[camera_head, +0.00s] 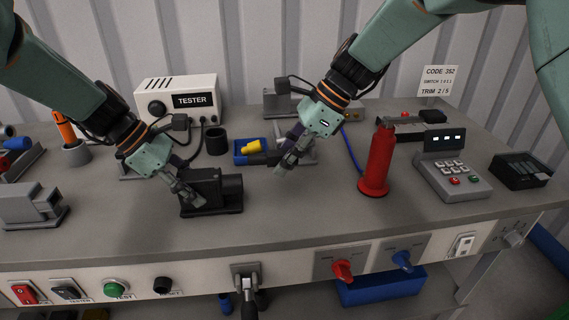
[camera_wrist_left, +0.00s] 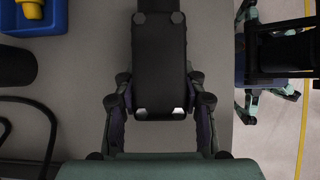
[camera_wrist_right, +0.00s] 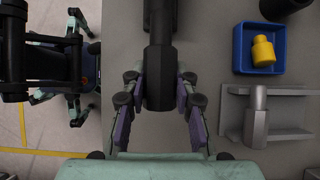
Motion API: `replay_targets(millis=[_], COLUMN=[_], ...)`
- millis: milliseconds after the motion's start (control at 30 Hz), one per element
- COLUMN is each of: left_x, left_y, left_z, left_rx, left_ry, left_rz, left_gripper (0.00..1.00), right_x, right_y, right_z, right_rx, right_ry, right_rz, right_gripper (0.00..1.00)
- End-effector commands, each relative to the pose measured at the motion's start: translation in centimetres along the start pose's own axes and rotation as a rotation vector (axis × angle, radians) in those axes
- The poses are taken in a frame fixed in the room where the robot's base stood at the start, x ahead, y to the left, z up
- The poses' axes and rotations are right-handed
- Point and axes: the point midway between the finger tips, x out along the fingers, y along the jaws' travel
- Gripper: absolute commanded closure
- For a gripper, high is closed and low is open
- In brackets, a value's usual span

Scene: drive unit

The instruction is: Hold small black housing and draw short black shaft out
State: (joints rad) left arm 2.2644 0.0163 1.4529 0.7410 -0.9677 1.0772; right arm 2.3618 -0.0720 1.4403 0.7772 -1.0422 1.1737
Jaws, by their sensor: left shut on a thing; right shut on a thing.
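The small black housing (camera_head: 208,188) is a dark box with a round part on its right side, on a dark base at the table's front centre. My left gripper (camera_head: 192,201) is shut on it, and its fingers flank the housing (camera_wrist_left: 160,65) in the left wrist view. My right gripper (camera_head: 284,170) is shut on the short black shaft (camera_wrist_right: 158,78), which has a thick faceted end and a thinner length. The shaft (camera_head: 264,158) points left from the gripper in the head view. It appears apart from the housing; its far end is cut off in the right wrist view.
A blue tray (camera_head: 240,157) with a yellow piece (camera_head: 252,146) and a grey bracket (camera_wrist_right: 264,139) are behind the shaft. A red bottle-shaped object (camera_head: 377,162) stands right of my right gripper. The tester (camera_head: 178,97) is at the back. Bare table lies in front of the right gripper.

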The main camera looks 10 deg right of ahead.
Motion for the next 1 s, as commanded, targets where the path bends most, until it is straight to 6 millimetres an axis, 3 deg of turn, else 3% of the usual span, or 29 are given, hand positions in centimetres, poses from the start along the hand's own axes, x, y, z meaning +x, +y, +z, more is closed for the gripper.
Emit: replay_targets(millis=[267,300,567,1000], left_x=[0.01,0.01,0.01,-0.88], left_y=[-0.01,-0.01,-0.01,0.06], left_z=[-0.01,-0.01,0.00,0.03], left_rx=[0.000,0.000,0.000,0.001], left_ry=[0.000,0.000,0.000,-0.001], left_rz=[0.000,0.000,0.000,0.002], left_gripper=[0.94,0.56,0.34,0.32], right_x=[-0.19,-0.19,-0.17,-0.17], right_y=[-0.02,-0.02,-0.02,-0.02], right_z=[0.12,0.11,0.10,0.10], right_rx=[0.000,0.000,0.000,0.000], right_ry=[0.000,0.000,0.000,0.000], right_rz=[-0.001,-0.001,-0.001,-0.001], right_gripper=[1.00,1.00,1.00,1.00])
